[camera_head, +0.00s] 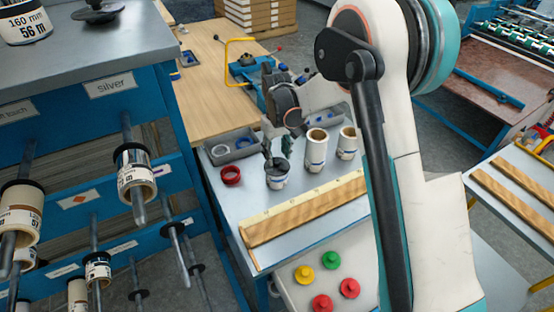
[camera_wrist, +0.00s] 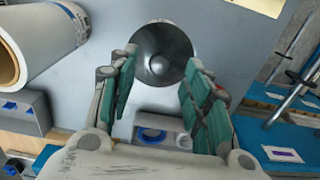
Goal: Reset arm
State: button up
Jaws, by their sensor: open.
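My gripper (camera_head: 277,148) is over the grey workbench (camera_head: 215,185), pointing down at a short labelled cylinder with a dark grey top (camera_head: 277,182). In the wrist view my gripper (camera_wrist: 157,92) is open, with its green finger pads spread apart and nothing held. The round metallic top of the cylinder (camera_wrist: 162,56) shows just beyond the fingertips, between them. I cannot tell if the fingers touch it. My white arm comes down from the upper right in the head view and hides part of the bench.
Two upright rolls (camera_head: 316,150) (camera_head: 347,143) stand to the right of my gripper. A grey tray (camera_head: 232,147), a red ring (camera_head: 231,176) and a wooden strip (camera_head: 300,212) are on the bench. A blue rack (camera_head: 170,110) with spindles and rolls fills the left side.

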notch_tip(320, 180, up, 8)
jog(key=s+d+r+m+t+b, duration=0.1)
jog(key=s+d+r+t, duration=0.1)
jog(key=s+d+r, duration=0.35)
jog(key=s+d+r+m+t, duration=0.1)
jog(key=s+d+r, duration=0.2)
jog(key=s+r, duration=0.5)
jog(key=s+d+f+m+t+b, duration=0.1)
jog(key=s+d+t, duration=0.1)
jog(key=s, duration=0.7)
jog(key=s+d+f+m+t, duration=0.1)
jog(key=s+d+f+t, duration=0.1)
jog(key=s, duration=0.7)
jog(key=shift+s+d+m+b, duration=0.3)
jog(key=shift+d+b, duration=0.1)
jog(key=shift+d, duration=0.3)
